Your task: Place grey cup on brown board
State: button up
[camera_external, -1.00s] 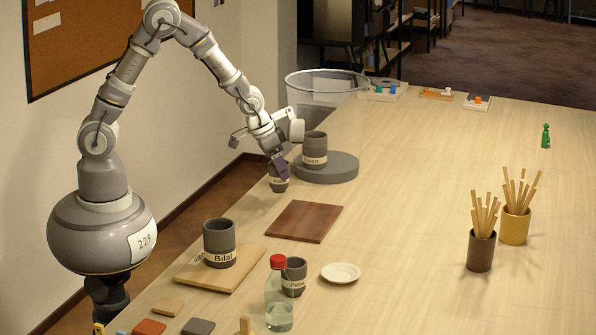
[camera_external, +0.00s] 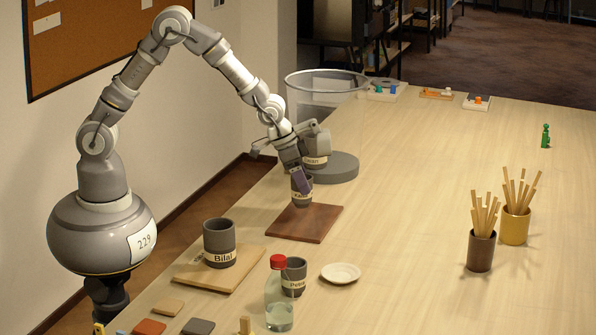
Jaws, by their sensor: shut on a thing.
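My gripper (camera_external: 301,181) is shut on a small grey cup (camera_external: 302,197) with a pale name label. The cup is upright over the far part of the brown board (camera_external: 302,226), a flat dark wooden square on the table. I cannot tell whether the cup's base touches the board. My gripper covers part of the cup and its label. Other grey cups are in view: one labelled Bilal (camera_external: 219,240) on a lighter wooden board, one labelled Petra (camera_external: 295,270) behind a bottle, and one on a grey disc, partly hidden by my gripper.
The grey disc (camera_external: 340,169) with a clear cylinder (camera_external: 327,85) stands just behind my gripper. The light board (camera_external: 240,275), a red-capped bottle (camera_external: 279,305) and a white saucer (camera_external: 341,272) are nearer. Two pots of sticks (camera_external: 481,252) stand right. The middle table is clear.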

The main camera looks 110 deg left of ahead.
jog(key=shift+w+a+f, duration=0.2)
jog(key=shift+w, duration=0.35)
notch_tip(320, 180, down, 3)
jog(key=shift+f+b, duration=0.2)
jog(key=shift+b, duration=0.5)
jog(key=shift+r, duration=0.1)
jog(key=o, duration=1.1)
jog(key=shift+o, duration=0.2)
